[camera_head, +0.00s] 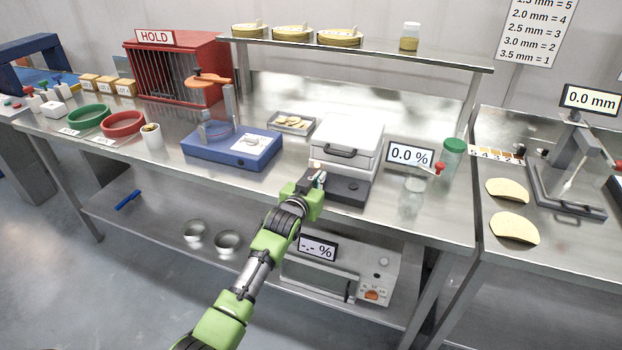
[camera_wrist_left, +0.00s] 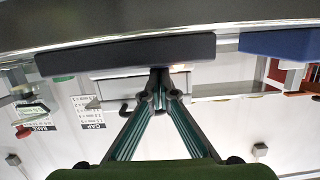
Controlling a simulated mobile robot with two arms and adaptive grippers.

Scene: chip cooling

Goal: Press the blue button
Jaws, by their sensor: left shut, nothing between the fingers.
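The device with a white lid (camera_head: 345,138) and a dark base (camera_head: 350,191) stands on the bench. My left gripper (camera_head: 318,176) is shut and empty at the left front of this base. In the left wrist view, which looks upside down, its closed fingertips (camera_wrist_left: 160,78) overlap the front of the dark base (camera_wrist_left: 125,53); I cannot tell if they touch it. I cannot make out a blue button; the gripper covers part of the base. My right gripper is not in view.
A blue device (camera_head: 232,150) stands left of the white-lidded one. A 0.0 % display (camera_head: 410,156), a clear glass (camera_head: 411,195) and a green-capped jar (camera_head: 453,158) stand to the right. An upper shelf (camera_head: 370,50) runs behind.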

